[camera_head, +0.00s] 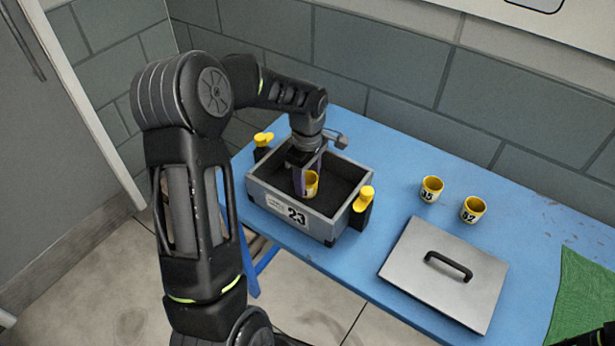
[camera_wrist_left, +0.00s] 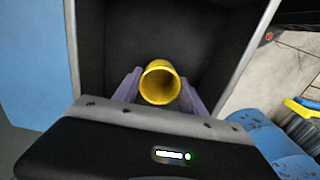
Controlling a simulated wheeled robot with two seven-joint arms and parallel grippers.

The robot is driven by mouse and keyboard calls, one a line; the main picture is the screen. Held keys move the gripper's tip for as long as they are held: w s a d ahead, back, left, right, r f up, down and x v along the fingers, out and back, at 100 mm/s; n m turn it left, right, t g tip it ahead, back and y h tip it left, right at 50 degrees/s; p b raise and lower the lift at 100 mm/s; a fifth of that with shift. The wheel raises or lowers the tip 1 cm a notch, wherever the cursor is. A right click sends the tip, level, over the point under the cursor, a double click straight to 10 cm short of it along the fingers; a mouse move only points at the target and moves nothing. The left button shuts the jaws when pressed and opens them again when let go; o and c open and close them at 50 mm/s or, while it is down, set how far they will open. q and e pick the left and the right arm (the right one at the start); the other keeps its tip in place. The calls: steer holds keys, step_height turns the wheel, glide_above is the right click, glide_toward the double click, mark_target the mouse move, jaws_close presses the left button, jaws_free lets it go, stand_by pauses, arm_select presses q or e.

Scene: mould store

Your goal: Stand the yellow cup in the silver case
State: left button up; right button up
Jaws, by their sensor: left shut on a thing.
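The silver case (camera_head: 264,202) stands open on the blue table, with a dark lining and a label reading 23 on its front. My left gripper (camera_head: 307,184) reaches down into the case and is shut on a yellow cup (camera_head: 312,184). In the left wrist view the yellow cup (camera_wrist_left: 160,83) sits between the two purple fingers (camera_wrist_left: 158,92), mouth towards the camera, over the dark inside of the case. Whether the cup touches the case floor I cannot tell.
The case's silver lid (camera_head: 422,283) with a black handle lies on the table to the right. Two more yellow cups stand behind it, one (camera_head: 431,189) left of the other (camera_head: 473,210). Yellow-topped latches (camera_head: 364,199) flank the case. A green cloth (camera_head: 583,297) lies at far right.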

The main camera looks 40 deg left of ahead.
arm_select(q)
steer(key=shift+f, duration=0.1)
steer(key=o, duration=1.4)
steer(key=shift+c, duration=0.2)
step_height(320, 180, up, 12)
steer(key=b, duration=0.1)
